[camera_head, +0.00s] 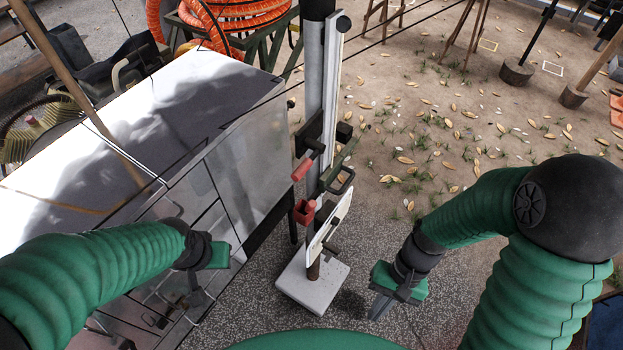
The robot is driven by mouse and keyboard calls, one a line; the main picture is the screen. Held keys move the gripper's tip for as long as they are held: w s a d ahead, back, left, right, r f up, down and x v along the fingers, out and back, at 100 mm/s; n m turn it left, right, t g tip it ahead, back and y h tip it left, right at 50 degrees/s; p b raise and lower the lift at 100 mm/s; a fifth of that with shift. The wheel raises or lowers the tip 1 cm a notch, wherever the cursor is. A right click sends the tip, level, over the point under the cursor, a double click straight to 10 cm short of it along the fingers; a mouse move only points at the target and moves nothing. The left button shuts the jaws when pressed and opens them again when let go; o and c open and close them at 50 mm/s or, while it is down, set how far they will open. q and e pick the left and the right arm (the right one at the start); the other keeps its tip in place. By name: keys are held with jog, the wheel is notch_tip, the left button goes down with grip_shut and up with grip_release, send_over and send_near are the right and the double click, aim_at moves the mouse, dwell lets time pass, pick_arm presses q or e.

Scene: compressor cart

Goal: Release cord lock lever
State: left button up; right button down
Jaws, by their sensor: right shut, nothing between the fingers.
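A grey post (322,80) rises from a white square base (313,288) in the middle of the view. A dark bracket on it carries a lever with a red grip (302,170), and a second red part (304,212) sits below it. I cannot tell which of these is the cord lock lever. My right gripper (381,304) is to the right of the base, apart from the post, shut and empty. My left gripper (218,256) is left of the post, in front of the white cabinet; its fingers are too unclear to tell their state.
A large white cabinet (130,115) fills the left side. An orange coiled hose (235,15) lies behind it. Stakes in wooden blocks (517,73) stand at the back right. Leaf-strewn ground (430,130) right of the post is mostly free.

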jog(key=s+a+r+m+g+y, duration=0.1)
jog(key=s+a+m+g+y, duration=0.2)
jog(key=a+y, duration=0.35)
jog(key=w+a+r+m+t+y, duration=0.4)
jog(key=w+a+r+m+y, duration=0.15)
jog(key=y, duration=0.25)
jog(key=w+d+r+m+t+y, duration=0.1)
jog(key=w+d+r+m+t, duration=0.1)
jog(key=w+m+t, duration=0.4)
jog(key=w+d+r+m+t, duration=0.3)
jog(key=w+m+t, duration=0.3)
jog(key=t, duration=0.5)
jog(key=shift+d+r+m+y+p, duration=0.2)
jog(key=shift+d+m+y+p, duration=0.15)
jog(key=shift+d+m+p, duration=0.1)
jog(key=shift+a+r, duration=0.1)
jog(key=r+p+x, duration=0.1)
jog(key=p+x, duration=0.1)
jog(key=x, duration=0.4)
jog(key=s+d+r+p+x, duration=0.1)
jog(key=p+x, duration=0.2)
jog(key=x, duration=0.3)
jog(key=shift+r+p, duration=0.35)
jog(key=shift+r, duration=0.05)
